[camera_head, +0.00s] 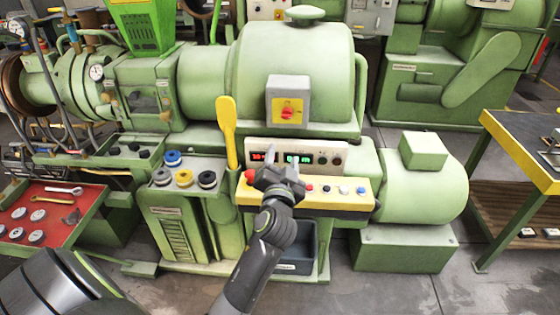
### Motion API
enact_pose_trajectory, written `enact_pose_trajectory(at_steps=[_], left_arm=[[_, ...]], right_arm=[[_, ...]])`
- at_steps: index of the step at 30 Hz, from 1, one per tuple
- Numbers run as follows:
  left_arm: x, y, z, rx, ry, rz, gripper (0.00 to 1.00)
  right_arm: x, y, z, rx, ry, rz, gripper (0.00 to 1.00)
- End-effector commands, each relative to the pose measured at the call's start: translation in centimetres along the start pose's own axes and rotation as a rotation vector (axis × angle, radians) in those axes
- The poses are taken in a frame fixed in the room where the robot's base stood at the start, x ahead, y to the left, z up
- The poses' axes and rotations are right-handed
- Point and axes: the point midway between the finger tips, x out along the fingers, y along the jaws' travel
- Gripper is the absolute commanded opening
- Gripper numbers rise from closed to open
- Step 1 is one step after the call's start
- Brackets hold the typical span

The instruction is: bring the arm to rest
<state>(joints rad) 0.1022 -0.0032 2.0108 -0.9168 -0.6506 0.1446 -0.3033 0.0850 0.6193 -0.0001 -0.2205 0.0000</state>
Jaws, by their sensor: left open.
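My left arm (256,255) reaches up from the bottom middle. My left gripper (281,162) is open, with its two grey fingers spread and nothing seen between them. It is in front of the green extruder's yellow control panel (335,200) and overlaps the small displays behind it. Whether it touches the panel cannot be told. A red button (249,176) shows just left of the gripper. My right gripper is not in view.
A yellow lever (227,125) stands upright left of the gripper. A dark bin (300,255) sits below the panel. A red tray (45,212) with tools and discs is at the left, a workbench (525,145) at the right. Bare floor lies at the lower right.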

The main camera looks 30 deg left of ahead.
Motion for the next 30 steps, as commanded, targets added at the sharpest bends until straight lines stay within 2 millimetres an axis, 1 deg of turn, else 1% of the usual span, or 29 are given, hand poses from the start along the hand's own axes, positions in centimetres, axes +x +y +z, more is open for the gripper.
enact_pose_trajectory(at_steps=[8,12,16,17,19,20,23,24,26,27,29,30], left_arm=[[0.1,0.1,0.0,0.000,0.001,0.001,0.51],[0.0,0.1,0.0,0.000,0.001,0.001,0.51],[0.0,0.1,0.1,0.001,-0.001,0.002,0.51],[0.1,0.2,0.2,0.002,-0.003,0.006,0.51],[0.1,1.1,1.2,0.008,-0.018,0.027,0.51],[0.1,1.7,1.9,0.012,-0.030,0.044,0.51],[0.0,5.0,5.9,0.030,-0.091,0.129,0.51],[-0.3,6.7,8.1,0.037,-0.126,0.174,0.51],[-1.1,9.3,11.8,0.046,-0.184,0.245,0.51],[-1.8,10.9,14.4,0.049,-0.227,0.292,0.51],[-3.2,13.1,18.2,0.050,-0.288,0.358,0.51],[-4.3,14.5,20.8,0.050,-0.332,0.399,0.51]], right_arm=[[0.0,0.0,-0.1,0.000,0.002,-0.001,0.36],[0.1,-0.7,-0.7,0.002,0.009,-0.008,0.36],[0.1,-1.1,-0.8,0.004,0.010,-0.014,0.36],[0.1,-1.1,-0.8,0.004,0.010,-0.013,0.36],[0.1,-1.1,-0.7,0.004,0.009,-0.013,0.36],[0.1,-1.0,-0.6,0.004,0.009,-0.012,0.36],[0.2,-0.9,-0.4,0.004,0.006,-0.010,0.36],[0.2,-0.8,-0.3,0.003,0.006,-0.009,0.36],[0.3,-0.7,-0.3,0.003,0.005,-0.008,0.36],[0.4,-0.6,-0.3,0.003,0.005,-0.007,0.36],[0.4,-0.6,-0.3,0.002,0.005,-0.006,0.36],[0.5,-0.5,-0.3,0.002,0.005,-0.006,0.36]])
